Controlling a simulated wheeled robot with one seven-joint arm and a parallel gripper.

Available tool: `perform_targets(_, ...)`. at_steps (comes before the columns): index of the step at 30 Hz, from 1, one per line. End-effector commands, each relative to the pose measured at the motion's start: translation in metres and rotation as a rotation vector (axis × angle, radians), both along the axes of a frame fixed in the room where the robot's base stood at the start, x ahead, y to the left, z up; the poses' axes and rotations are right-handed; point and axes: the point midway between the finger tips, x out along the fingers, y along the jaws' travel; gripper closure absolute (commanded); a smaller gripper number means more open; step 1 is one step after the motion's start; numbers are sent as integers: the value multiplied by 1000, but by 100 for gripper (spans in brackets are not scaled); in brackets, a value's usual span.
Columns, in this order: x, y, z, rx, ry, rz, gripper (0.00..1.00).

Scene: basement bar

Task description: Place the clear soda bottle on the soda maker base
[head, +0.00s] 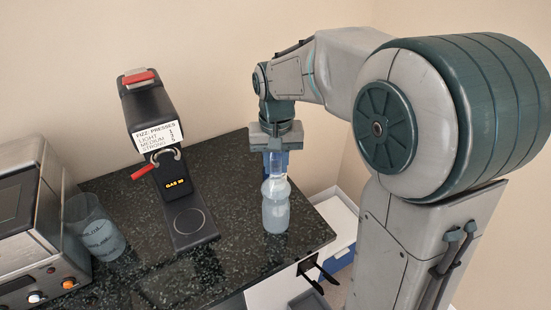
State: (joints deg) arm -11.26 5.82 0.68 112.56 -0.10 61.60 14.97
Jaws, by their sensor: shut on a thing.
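The clear soda bottle (276,208) stands upright at the right part of the dark counter, its bottom on or just above the surface; I cannot tell which. My gripper (276,160) points down and is shut on the bottle's neck from above. The black soda maker (150,115) stands to the left of the bottle. Its base (189,222) is a low dark plate with a ring mark, and it is empty. A card with fizz press settings hangs on the soda maker's head. A red lever (141,171) sticks out at its left side.
A clear tumbler (98,232) stands left of the soda maker, beside a silver appliance (30,220) with knobs. The counter (240,195) is clear between the base and the bottle. Its right edge is close to the bottle, with an open white drawer or box (336,215) below.

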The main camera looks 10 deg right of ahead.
Motion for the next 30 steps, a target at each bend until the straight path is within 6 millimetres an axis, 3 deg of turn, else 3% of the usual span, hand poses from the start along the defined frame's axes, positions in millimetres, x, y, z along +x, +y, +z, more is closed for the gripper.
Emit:
perform_targets(4, 1, 0, -2, 1, -3, 0, 100)
perform_targets(5, 0, 0, -4, 0, 0, 0, 73)
perform_targets(7, 0, 0, -3, 0, 0, 0, 54)
perform_targets(20, 1, 0, 7, 1, -4, 0, 54)
perform_targets(30, 1, 0, 78, 2, -6, 0, 54)
